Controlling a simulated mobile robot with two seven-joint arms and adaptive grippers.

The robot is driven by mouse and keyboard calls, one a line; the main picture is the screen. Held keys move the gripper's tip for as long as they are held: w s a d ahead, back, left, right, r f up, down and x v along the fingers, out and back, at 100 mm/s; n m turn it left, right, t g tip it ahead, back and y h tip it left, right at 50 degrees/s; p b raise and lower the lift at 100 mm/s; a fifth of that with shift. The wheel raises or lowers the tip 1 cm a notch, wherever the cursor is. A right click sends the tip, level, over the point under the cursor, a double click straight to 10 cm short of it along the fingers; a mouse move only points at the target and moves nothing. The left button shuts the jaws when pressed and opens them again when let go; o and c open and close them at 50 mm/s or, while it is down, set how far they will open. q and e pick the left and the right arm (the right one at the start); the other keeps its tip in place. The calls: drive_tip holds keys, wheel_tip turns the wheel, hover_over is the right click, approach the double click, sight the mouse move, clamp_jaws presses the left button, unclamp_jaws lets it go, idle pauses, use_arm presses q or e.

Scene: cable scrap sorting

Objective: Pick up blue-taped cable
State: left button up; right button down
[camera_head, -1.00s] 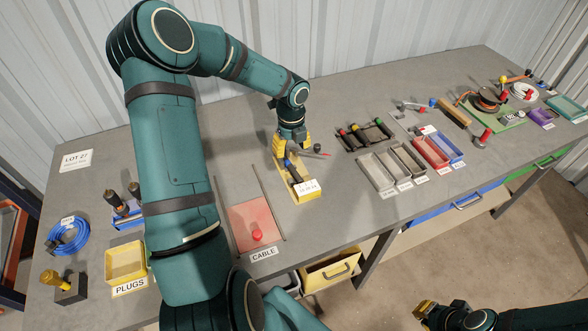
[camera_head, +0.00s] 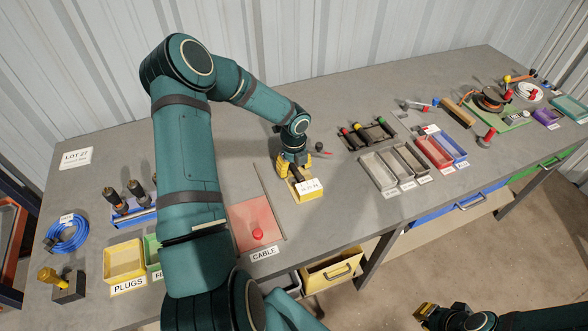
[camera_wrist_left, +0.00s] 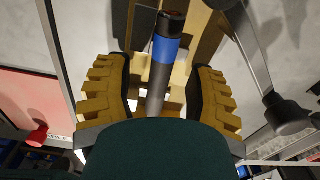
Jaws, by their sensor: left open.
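The blue-taped cable (camera_wrist_left: 166,50) is a dark rod with a blue band, lying in a yellow holder (camera_head: 308,192) with a white label. My left gripper (camera_head: 293,168) is down over the holder and hides most of the cable in the head view. In the left wrist view, the open left gripper (camera_wrist_left: 160,90) has one yellow finger on each side of the cable, with gaps showing between. My right gripper (camera_head: 427,311) is at the bottom right, away from the bench; its opening is unclear.
A red mat (camera_head: 252,222) with a red knob and a CABLE label lies left of the holder. Grey trays (camera_head: 377,171) and a red tray (camera_head: 432,152) stand to the right. A yellow PLUGS bin (camera_head: 124,262) and a blue cable coil (camera_head: 67,234) are at the left.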

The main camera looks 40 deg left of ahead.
use_arm(q)
clamp_jaws()
